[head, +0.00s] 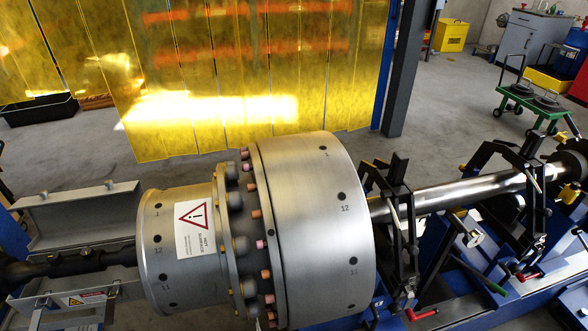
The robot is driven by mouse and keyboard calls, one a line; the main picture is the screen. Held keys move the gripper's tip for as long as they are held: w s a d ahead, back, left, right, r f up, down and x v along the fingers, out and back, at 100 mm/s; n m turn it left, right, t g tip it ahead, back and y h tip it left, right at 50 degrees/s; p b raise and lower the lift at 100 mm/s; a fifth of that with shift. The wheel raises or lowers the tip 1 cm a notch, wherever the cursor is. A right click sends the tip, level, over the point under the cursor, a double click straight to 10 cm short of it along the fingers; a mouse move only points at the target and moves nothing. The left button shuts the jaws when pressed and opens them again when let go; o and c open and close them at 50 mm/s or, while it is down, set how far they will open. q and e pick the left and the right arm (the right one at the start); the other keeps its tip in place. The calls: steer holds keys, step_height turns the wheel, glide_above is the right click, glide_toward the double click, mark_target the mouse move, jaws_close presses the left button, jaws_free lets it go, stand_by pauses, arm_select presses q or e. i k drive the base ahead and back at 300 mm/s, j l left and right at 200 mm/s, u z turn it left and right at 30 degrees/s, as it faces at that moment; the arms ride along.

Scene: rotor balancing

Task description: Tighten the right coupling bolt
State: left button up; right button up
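A large steel rotor (318,230) lies across the middle, with stamped numbers and dark holes around its rim. A smaller drum (165,250) with a hot surface label (194,228) joins it on the left. Between them, a ring of orange and pink tipped studs and grey domed nuts (238,245) runs along the flanges. A dark jointed shaft (70,262) meets the drum from the left. A bright shaft (460,193) runs right to a dark end piece (573,160), cut by the picture edge. I cannot tell which part is the right coupling bolt. Neither gripper is in view.
An open grey guard box (82,218) surrounds the left shaft. Two black bearing stands (404,240) (520,165) straddle the right shaft on a blue bed. Yellow curtains (230,80) and a dark post (405,70) stand behind. A green trolley (540,100) is at the back right.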

mark_target(87, 252)
steer(key=k+l+u, duration=0.15)
steer(key=u, duration=1.4)
